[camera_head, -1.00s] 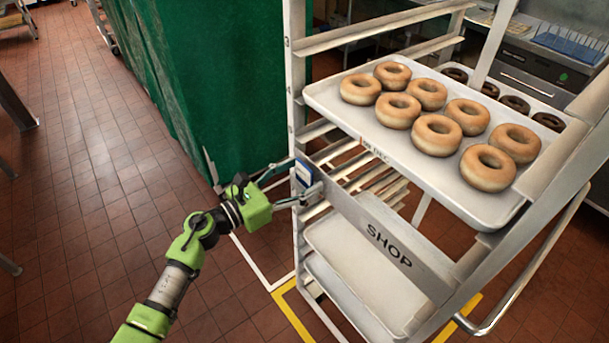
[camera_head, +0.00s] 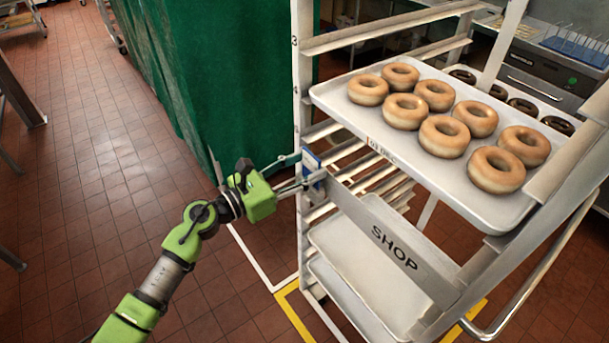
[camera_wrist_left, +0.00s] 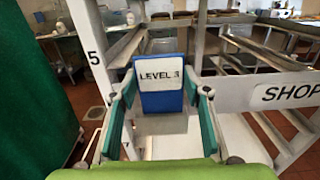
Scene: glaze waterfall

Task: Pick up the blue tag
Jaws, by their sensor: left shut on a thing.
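The blue tag (camera_head: 311,164) is at the left front post of the white rack, beside the left end of the SHOP plate. In the left wrist view the blue tag (camera_wrist_left: 161,101) is upright, with a white strip reading "LEVEL 3". My left gripper (camera_head: 307,173) reaches it from the left and is shut on it. In the left wrist view the green pads of my left gripper (camera_wrist_left: 163,95) stand at the tag's two side edges. I cannot tell whether the tag is clear of the rack. My right gripper is not in view.
The white rack (camera_head: 301,80) holds a tray (camera_head: 345,112) of glazed donuts above and emptier trays below. The SHOP plate (camera_head: 365,222) crosses its front. A green curtain (camera_head: 215,80) hangs behind my arm. The tiled floor at left is open.

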